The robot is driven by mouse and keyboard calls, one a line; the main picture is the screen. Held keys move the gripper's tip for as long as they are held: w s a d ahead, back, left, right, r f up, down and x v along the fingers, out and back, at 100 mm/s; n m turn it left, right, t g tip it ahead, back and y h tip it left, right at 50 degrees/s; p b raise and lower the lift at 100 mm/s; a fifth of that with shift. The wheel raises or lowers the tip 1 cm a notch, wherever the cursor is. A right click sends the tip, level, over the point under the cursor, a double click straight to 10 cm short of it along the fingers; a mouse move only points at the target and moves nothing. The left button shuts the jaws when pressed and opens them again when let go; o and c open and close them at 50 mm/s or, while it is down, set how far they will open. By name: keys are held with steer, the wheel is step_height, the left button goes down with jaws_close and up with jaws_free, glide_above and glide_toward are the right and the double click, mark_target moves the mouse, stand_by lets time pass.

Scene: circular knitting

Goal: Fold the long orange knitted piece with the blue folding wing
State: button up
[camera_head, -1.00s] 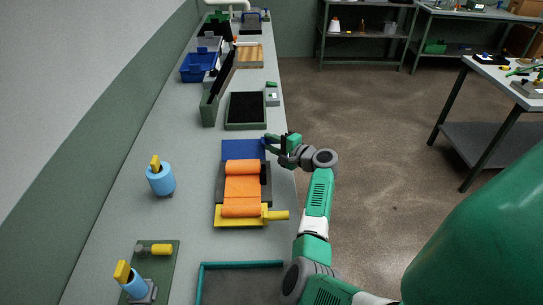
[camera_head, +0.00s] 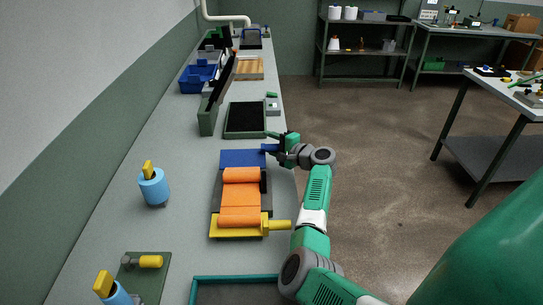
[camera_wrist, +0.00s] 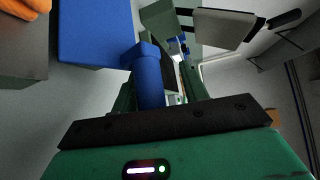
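The orange knitted piece (camera_head: 240,195) lies on a dark folding board, rolled or folded thick at its far and near ends. The blue folding wing (camera_head: 236,159) lies flat at the far end of the board; its blue handle (camera_head: 271,148) points right. In the wrist view the wing (camera_wrist: 95,35) is at upper left and the handle (camera_wrist: 149,80) stands near the finger bases. My gripper (camera_head: 277,143) is at this handle, its fingers apart on either side. A gap seems to show beside the handle; contact is unclear. An orange edge (camera_wrist: 26,9) shows at upper left.
A yellow wing (camera_head: 236,231) with a handle pointing right lies at the board's near end. A blue cylinder with a yellow top (camera_head: 154,187) stands left. A dark green-rimmed tray (camera_head: 246,119) lies beyond the blue wing. A teal-edged tray (camera_head: 235,279) is in front.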

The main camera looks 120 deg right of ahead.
steer(key=shift+a+f, duration=0.15)
steer(key=shift+f, duration=0.05)
steer(key=shift+s+a+r+p, duration=0.15)
steer(key=shift+a+r+p, duration=0.15)
steer(key=shift+p, duration=0.15)
steer(key=shift+f+p+v, duration=0.15)
steer(key=shift+p+v, duration=0.65)
steer(key=shift+v, duration=0.55)
steer(key=shift+f+p+v, duration=0.2)
steer(key=shift+p+v, duration=0.6)
steer(key=shift+v, duration=0.5)
